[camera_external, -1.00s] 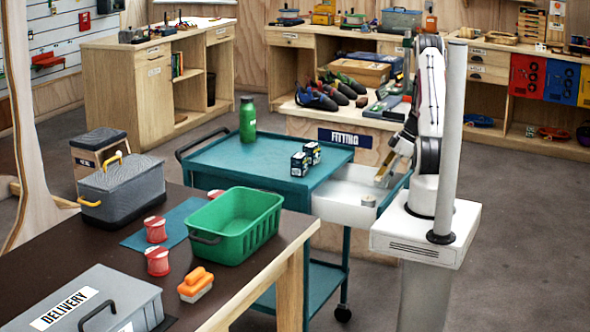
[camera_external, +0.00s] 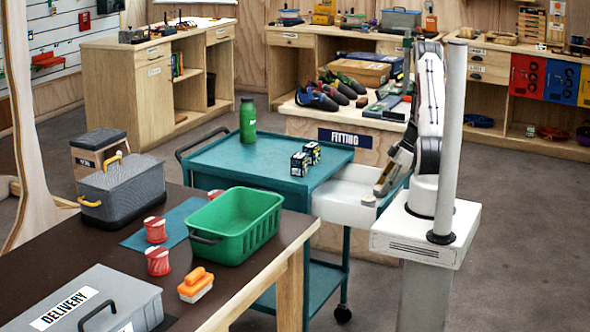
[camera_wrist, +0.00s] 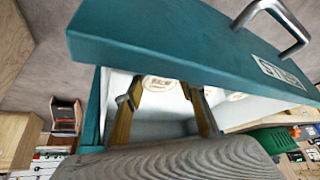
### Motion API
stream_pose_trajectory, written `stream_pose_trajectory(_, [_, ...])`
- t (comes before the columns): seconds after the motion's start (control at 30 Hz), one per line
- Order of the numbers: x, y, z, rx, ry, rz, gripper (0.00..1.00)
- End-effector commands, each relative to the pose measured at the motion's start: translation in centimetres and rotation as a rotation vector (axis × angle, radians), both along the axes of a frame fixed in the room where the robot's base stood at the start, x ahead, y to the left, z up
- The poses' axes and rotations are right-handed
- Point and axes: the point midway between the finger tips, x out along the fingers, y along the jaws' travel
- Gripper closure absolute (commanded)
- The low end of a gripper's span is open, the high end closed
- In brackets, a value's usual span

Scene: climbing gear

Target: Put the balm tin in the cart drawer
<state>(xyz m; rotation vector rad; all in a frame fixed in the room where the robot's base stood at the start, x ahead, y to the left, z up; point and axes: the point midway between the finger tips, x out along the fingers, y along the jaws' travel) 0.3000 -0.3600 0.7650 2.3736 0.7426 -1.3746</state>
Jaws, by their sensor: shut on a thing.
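The balm tin (camera_wrist: 160,82), a pale round lid with dark print, shows between my fingertips in the wrist view. My gripper (camera_wrist: 165,84) is shut on it, over the white inside of the open drawer (camera_external: 340,203). In the external view my gripper (camera_external: 381,190) points down into the right part of this drawer; the held tin is hard to make out there. The drawer belongs to the teal cart (camera_external: 240,165). Whether the tin touches the drawer floor I cannot tell.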

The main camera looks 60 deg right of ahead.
Motion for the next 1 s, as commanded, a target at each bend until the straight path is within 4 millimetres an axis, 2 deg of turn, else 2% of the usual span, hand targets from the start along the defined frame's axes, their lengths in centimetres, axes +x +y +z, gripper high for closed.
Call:
stream_pose_trajectory(0.37, [0.00, -0.01, -0.26, 0.000, 0.000, 0.001, 0.83])
stream_pose_trajectory(0.4, [0.01, -0.02, -0.29, 0.000, 0.000, 0.001, 0.58])
stream_pose_trajectory(0.47, [0.01, -0.02, -0.27, 0.000, 0.000, 0.001, 0.44])
stream_pose_trajectory(1.0, [-0.02, -0.03, 0.15, -0.001, -0.001, 0.000, 0.44])
